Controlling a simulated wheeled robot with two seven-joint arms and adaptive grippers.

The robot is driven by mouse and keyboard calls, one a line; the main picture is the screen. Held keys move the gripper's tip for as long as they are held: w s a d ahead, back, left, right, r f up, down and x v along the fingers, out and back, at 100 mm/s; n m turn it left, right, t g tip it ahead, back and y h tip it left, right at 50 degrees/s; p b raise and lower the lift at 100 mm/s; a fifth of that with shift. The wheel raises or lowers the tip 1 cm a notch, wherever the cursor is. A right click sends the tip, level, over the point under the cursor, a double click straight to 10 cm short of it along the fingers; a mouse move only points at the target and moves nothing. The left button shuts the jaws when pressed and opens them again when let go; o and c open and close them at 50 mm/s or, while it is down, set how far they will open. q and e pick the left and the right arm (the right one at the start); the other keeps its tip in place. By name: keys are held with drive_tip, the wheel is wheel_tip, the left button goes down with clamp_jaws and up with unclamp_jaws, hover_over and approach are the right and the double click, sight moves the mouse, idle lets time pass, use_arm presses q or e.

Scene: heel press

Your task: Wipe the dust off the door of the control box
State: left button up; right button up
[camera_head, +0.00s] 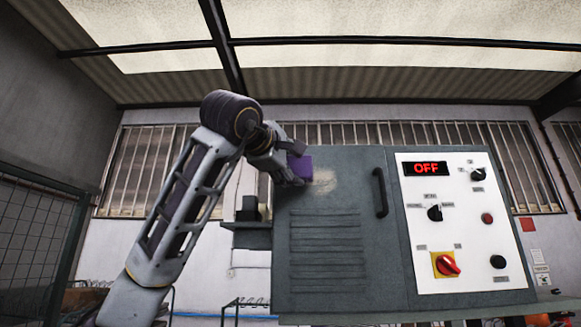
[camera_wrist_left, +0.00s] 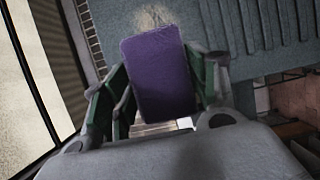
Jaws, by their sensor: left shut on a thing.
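The control box (camera_head: 330,275) is grey, with a closed door (camera_head: 345,185) that has louvres and a dark vertical handle (camera_head: 380,192). A pale dust patch (camera_head: 322,181) lies on the upper left of the door; it also shows in the left wrist view (camera_wrist_left: 153,16). My left gripper (camera_head: 293,170) is shut on a purple sponge (camera_head: 303,168), in front of the door's upper left, beside the dust. In the left wrist view the purple sponge (camera_wrist_left: 157,72) sits between the green-sided fingers. I cannot tell whether it touches the door. My right gripper is not in view.
Right of the door is a white panel (camera_head: 465,220) with a red OFF display, knobs and a red-yellow switch (camera_head: 446,264). A small shelf (camera_head: 250,232) juts out at the box's left. A mesh fence (camera_head: 35,235) stands far left.

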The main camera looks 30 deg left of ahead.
sight(337, 180)
use_arm(q)
drive_tip(key=w+a, duration=0.3)
drive_tip(key=w, duration=0.2)
idle(0.8)
drive_tip(key=shift+w+a, duration=0.65)
drive_tip(key=shift+w, duration=0.3)
idle(1.4)
drive_tip(key=shift+d, duration=0.1)
drive_tip(key=shift+w+d, duration=0.5)
drive_tip(key=shift+d, duration=0.3)
drive_tip(key=shift+w+d, duration=0.5)
drive_tip(key=shift+d, duration=0.3)
drive_tip(key=shift+d, duration=0.1)
drive_tip(key=shift+w+d, duration=0.55)
drive_tip(key=shift+d, duration=0.2)
drive_tip(key=shift+w+d, duration=0.5)
drive_tip(key=shift+d, duration=0.25)
drive_tip(key=shift+w+d, duration=0.1)
drive_tip(key=shift+d, duration=0.05)
drive_tip(key=shift+w+d, duration=0.45)
drive_tip(key=shift+d, duration=0.3)
drive_tip(key=shift+w+d, duration=0.4)
drive_tip(key=shift+d, duration=0.3)
